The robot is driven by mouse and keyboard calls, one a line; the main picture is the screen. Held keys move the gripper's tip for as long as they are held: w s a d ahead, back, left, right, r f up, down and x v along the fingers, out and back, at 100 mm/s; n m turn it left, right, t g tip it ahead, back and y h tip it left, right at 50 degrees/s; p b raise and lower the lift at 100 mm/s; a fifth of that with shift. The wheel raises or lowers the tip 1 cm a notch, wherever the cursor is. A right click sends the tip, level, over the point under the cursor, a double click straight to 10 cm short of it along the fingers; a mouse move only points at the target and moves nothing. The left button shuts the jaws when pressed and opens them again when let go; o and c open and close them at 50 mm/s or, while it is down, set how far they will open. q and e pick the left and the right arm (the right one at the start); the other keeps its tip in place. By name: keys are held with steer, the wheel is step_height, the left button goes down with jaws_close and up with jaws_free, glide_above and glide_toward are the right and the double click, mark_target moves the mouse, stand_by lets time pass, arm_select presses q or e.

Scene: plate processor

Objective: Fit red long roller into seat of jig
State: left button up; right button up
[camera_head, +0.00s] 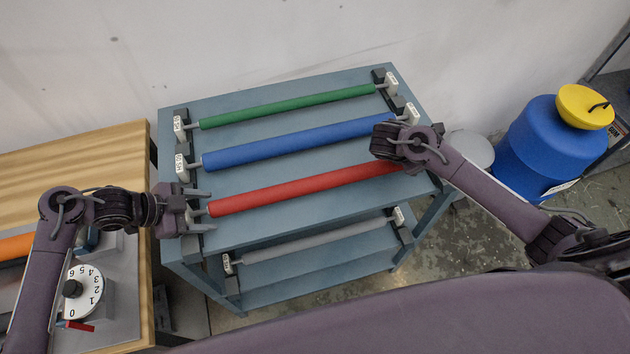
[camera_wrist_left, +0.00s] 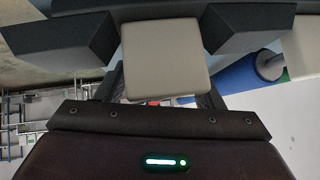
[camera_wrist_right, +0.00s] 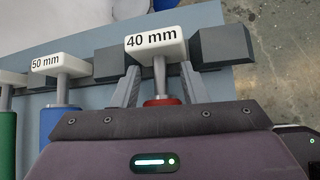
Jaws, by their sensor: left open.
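The red long roller (camera_head: 290,191) lies across the front of the blue-grey rack top (camera_head: 300,217). My left gripper (camera_head: 204,208) is open at its left end, fingers around the thin end shaft. In the left wrist view a blank pale block (camera_wrist_left: 165,68) hides most of that end. My right gripper (camera_wrist_right: 158,88) is open around the right shaft, below a "40 mm" label block (camera_wrist_right: 157,42), with a gap on each side. My right wrist covers that end in the head view. I cannot make out the jig's seat in these frames.
Blue (camera_head: 285,146) and green (camera_head: 290,106) rollers lie behind the red one. A grey roller (camera_head: 315,240) sits on the lower shelf. A wooden table (camera_head: 75,155) with a numbered dial (camera_head: 83,290) stands left. A blue drum (camera_head: 545,148) stands on the floor at right.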

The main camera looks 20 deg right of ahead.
arm_select(q)
steer(key=shift+c, duration=0.3)
arm_select(e)
steer(key=shift+c, duration=0.3)
arm_select(q)
steer(key=c, duration=0.7)
arm_select(e)
steer(key=c, duration=0.7)
arm_select(q)
jaws_close()
arm_select(e)
jaws_close()
steer(key=shift+s, duration=0.15)
arm_select(q)
steer(key=shift+s+r, duration=0.1)
steer(key=shift+r, duration=0.1)
